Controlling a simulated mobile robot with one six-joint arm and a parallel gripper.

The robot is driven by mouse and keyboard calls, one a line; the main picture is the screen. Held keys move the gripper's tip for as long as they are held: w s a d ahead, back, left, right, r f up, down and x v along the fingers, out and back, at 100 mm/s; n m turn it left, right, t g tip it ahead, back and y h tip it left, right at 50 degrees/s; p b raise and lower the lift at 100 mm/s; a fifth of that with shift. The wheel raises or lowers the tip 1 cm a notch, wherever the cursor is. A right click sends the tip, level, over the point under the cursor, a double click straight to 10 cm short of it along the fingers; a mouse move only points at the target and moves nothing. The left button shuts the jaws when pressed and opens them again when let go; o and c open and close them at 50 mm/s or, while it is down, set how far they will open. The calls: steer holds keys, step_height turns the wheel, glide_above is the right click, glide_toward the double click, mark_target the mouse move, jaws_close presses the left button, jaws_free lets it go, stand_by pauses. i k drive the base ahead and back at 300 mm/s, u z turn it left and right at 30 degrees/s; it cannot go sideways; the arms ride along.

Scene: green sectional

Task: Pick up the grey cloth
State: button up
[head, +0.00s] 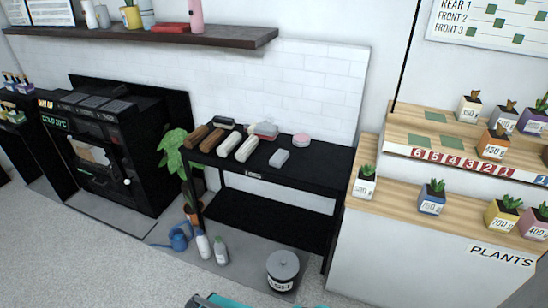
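The black table (322,185) stands against the white tiled wall. A small light grey block-shaped item (279,157) lies near its front edge, right of the middle; it may be the grey cloth, but it is too small to tell. Behind it lies a small stack of flat items (265,130), grey and reddish, which could also be folded cloth. My gripper's fingers are not in view. Only a dark and teal part, probably of my own body, shows at the bottom edge.
Brown and white rolls (247,148) lie left of the grey item, and a pink round item (301,140) lies behind it. A plant counter (425,245) is at right.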

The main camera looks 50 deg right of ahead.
mark_target(279, 159)
steer(key=i, duration=0.9)
steer(key=z, duration=0.05)
